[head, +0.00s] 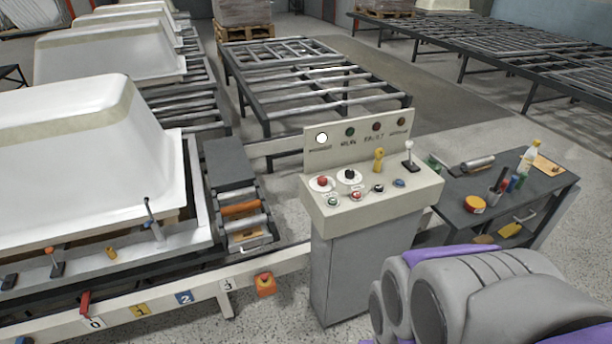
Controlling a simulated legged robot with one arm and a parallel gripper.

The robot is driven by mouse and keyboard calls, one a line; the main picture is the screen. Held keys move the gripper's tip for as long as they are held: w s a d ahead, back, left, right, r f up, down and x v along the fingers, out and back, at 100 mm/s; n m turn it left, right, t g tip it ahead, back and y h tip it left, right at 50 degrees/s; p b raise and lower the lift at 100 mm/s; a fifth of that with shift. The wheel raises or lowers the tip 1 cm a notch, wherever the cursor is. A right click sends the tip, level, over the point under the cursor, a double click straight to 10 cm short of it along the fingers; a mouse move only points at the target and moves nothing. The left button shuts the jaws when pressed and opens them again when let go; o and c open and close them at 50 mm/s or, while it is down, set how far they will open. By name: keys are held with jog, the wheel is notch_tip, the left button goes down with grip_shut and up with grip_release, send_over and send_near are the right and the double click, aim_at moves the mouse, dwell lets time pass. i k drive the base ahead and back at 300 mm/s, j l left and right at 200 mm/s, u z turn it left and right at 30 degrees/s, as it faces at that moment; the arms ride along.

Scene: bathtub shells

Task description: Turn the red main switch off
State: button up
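A beige control console (372,200) stands on a grey cabinet in the middle. On the left of its sloped top a red knob (323,181) sits on a round white plate, beside a black knob (349,175) on a similar plate. The red knob looks like the main switch, but its label and exact turn position are too small to read. Several small buttons lie in front of these knobs. A yellow-topped handle (379,159) and a grey lever (408,157) stand further right. My purple and grey arm fills the lower right; no gripper fingers show.
White tub shells (90,170) stand on the left. A dark tool table (500,200) is right of the console. Speckled floor is free in front.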

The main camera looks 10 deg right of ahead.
aim_at(323, 181)
jog(key=i+l, duration=0.8)
jog(key=i, duration=0.15)
